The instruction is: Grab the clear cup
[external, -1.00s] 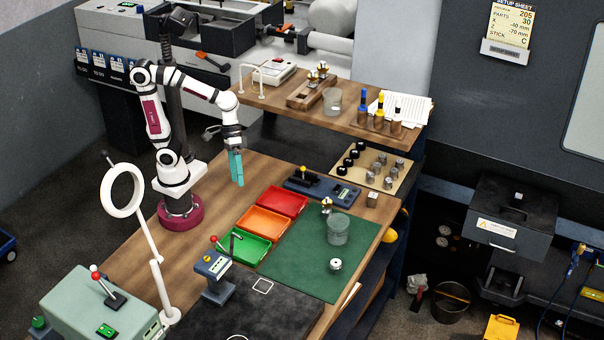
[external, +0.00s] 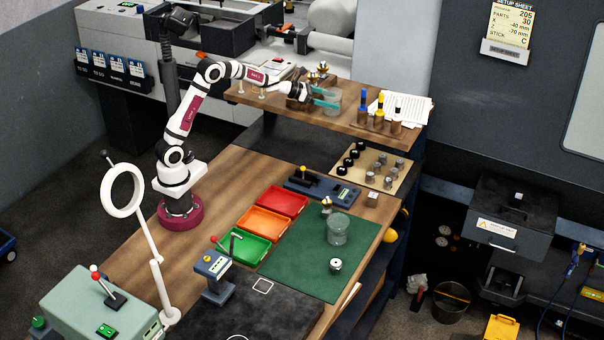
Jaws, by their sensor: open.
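A clear cup (external: 335,108) stands on the raised wooden shelf (external: 270,107). My gripper (external: 328,98) is at this cup, reaching in from the left with its teal fingers level. The fingers are open and overlap the cup in the picture. I cannot tell whether they are around it or only in front of it, or whether they touch it. A second clear cup (external: 338,229) stands upright on the green mat (external: 300,262) on the lower bench, far from my gripper.
On the shelf, a wooden block with brass parts (external: 322,70) is close behind my gripper. A rack of coloured-handled tools (external: 378,118) and papers (external: 405,108) are to the cup's right. Red (external: 277,202), orange (external: 263,223) and green (external: 243,245) trays lie on the bench.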

